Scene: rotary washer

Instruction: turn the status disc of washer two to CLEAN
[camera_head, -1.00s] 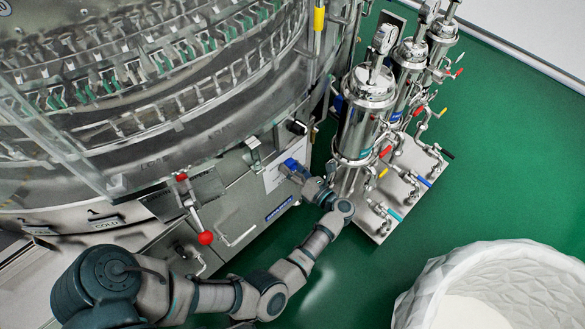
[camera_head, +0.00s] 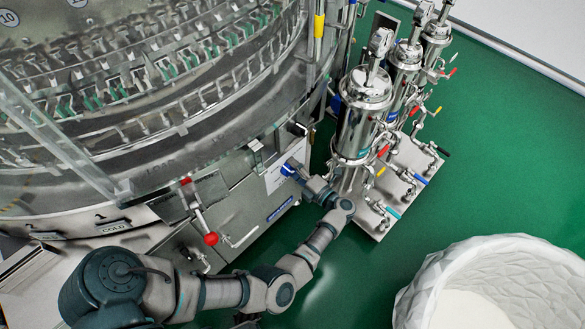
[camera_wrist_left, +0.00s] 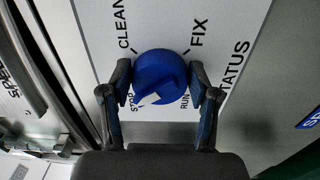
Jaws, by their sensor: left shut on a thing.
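The blue status disc (camera_wrist_left: 160,78) sits on a white label plate (camera_wrist_left: 98,50) in the left wrist view. The plate reads CLEAN at upper left, FIX at upper right, STOP at lower left and RUN at lower right. The disc's white mark (camera_wrist_left: 149,99) points to the lower left, toward STOP. My left gripper (camera_wrist_left: 160,68) is shut on the disc, one finger on each side. In the head view, the disc (camera_head: 288,168) shows small on the washer's front panel, with my left gripper (camera_head: 302,178) at it. My right gripper is not in view.
A red-knobbed lever (camera_head: 211,239) stands out from the washer front, left of my gripper. Steel cylinders (camera_head: 358,125) with coloured valve handles stand close on the right. A white faceted tub (camera_head: 440,285) is at lower right. Green floor (camera_head: 500,170) lies open between.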

